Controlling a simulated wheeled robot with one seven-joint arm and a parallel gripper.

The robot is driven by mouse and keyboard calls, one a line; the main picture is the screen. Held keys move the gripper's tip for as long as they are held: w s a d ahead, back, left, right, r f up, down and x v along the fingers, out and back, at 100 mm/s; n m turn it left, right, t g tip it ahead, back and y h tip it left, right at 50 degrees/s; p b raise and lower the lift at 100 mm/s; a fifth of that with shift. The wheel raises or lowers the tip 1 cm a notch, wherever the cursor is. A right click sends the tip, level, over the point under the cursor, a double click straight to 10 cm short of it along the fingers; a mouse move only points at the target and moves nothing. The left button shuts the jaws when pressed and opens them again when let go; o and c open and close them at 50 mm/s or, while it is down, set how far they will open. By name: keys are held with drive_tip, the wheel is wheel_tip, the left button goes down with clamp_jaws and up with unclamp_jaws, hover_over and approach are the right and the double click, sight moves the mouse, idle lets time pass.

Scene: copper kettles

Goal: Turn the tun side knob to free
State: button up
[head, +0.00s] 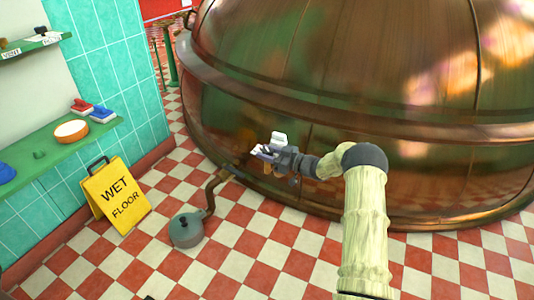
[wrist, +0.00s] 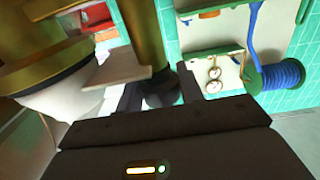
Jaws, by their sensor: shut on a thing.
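The large copper tun (head: 330,120) fills the right of the head view. My gripper (head: 264,152) is at its lower front wall. In the wrist view the fingers of my gripper (wrist: 158,92) stand on either side of a dark rounded knob (wrist: 163,98) and are shut on it. The knob sits at the end of a brownish post (wrist: 146,38). A pale flat plate (wrist: 118,76) lies just left of the knob. In the head view the knob is too small and covered to make out, and its turned position cannot be told.
A yellow wet floor sign (head: 118,197) stands at the left by a green shelf (head: 55,140). A grey round pot (head: 187,229) with a pipe stands on the checkered floor. A blue hose reel (wrist: 275,76) shows in the wrist view.

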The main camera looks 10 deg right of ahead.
drive_tip(key=o, duration=1)
drive_tip(key=p+v, duration=0.4)
drive_tip(key=v, duration=1.3)
drive_tip(key=shift+s+d+p, duration=0.15)
drive_tip(key=shift+d+p, duration=0.05)
drive_tip(key=shift+p, duration=0.15)
